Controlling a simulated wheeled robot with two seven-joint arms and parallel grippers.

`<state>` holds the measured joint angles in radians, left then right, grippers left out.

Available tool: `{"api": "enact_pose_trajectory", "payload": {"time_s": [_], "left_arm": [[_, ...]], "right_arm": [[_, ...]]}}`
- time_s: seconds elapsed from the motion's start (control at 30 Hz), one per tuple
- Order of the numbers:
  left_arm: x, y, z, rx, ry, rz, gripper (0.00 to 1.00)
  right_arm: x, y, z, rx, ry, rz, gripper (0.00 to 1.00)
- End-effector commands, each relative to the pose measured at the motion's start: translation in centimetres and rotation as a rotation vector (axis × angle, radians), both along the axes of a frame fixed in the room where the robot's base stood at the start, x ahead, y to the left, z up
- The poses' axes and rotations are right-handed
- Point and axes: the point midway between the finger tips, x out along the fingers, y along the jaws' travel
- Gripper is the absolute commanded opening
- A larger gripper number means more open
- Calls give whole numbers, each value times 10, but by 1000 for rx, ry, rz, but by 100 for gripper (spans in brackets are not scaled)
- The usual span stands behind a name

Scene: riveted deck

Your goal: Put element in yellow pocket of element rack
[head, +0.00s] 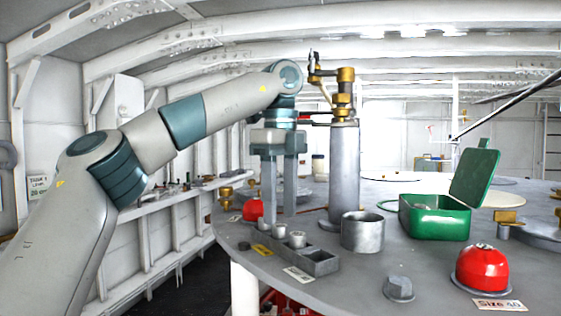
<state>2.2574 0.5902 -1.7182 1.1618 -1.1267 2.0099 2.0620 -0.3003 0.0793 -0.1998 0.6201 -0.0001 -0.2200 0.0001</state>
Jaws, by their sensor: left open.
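The grey element rack (320,268) stands near the table's front left edge, with a yellow label (262,250) by its left end and a white label (298,274) in front. Small pale grey cup-shaped pieces sit at the rack, one (279,231) just below my left gripper and one (297,240) to its right. The right end pocket looks empty. I cannot tell which piece is the element. My left gripper (280,213) is open, fingers pointing down over the rack's left part. Whether the fingers straddle or touch a cup is unclear. My right gripper is out of view.
A tall grey cylinder with brass fittings (345,175) stands close right of my left gripper. A grey open ring (362,233), a grey knob (398,289), a red dome (482,269) and an open green box (436,220) lie further right. Another red dome (252,210) is behind the rack.

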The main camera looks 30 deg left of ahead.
Motion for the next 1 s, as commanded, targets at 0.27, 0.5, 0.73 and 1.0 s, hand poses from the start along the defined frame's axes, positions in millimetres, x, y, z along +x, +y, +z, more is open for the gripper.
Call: {"api": "enact_pose_trajectory", "payload": {"time_s": [0.27, 0.5, 0.73, 1.0], "left_arm": [[0, -1, 55, 3, -1, 2, 43], [0, 0, 85, 1, 0, 2, 43], [0, -1, 93, 0, 0, 0, 43], [0, -1, 92, 0, 0, -1, 43]], "right_arm": [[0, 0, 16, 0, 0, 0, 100], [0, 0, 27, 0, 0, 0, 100], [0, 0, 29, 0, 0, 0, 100], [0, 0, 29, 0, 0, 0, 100]]}}
